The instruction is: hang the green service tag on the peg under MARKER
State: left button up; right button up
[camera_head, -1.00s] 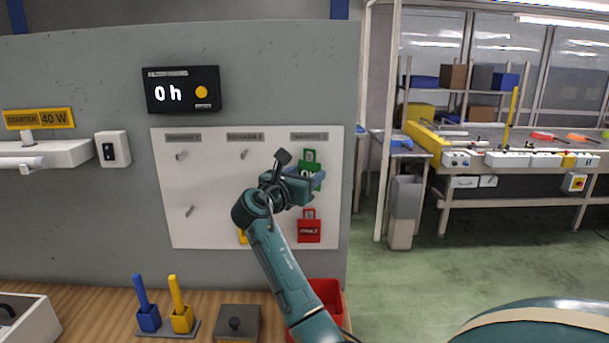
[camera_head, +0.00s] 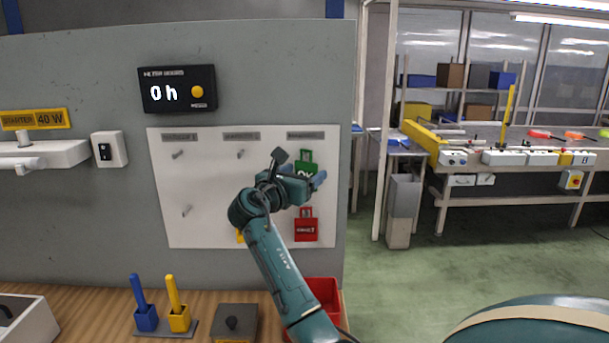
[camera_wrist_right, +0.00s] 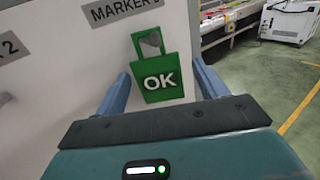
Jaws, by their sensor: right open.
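The green service tag (camera_head: 305,158), marked OK, hangs upright at the upper right of the white peg board (camera_head: 210,215). It is at the peg under the right-hand label (camera_head: 306,135), which reads MARKER in the wrist view (camera_wrist_right: 118,9). My right gripper (camera_head: 318,181) is in front of the tag and hides part of it. In the wrist view my open fingers (camera_wrist_right: 161,72) stand on both sides of the green tag (camera_wrist_right: 160,65), with a gap at the right; contact at the left is unclear. My left gripper is not in view.
A red tag (camera_head: 306,230) hangs below the green one. A yellow tag (camera_head: 240,237) is mostly hidden behind my arm. Several other pegs on the board are bare. A red bin (camera_head: 322,291) and a holder with blue and yellow handles (camera_head: 165,329) stand on the wooden bench below.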

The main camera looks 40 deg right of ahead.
jog(key=b+v, duration=0.2)
jog(key=v, duration=1.1)
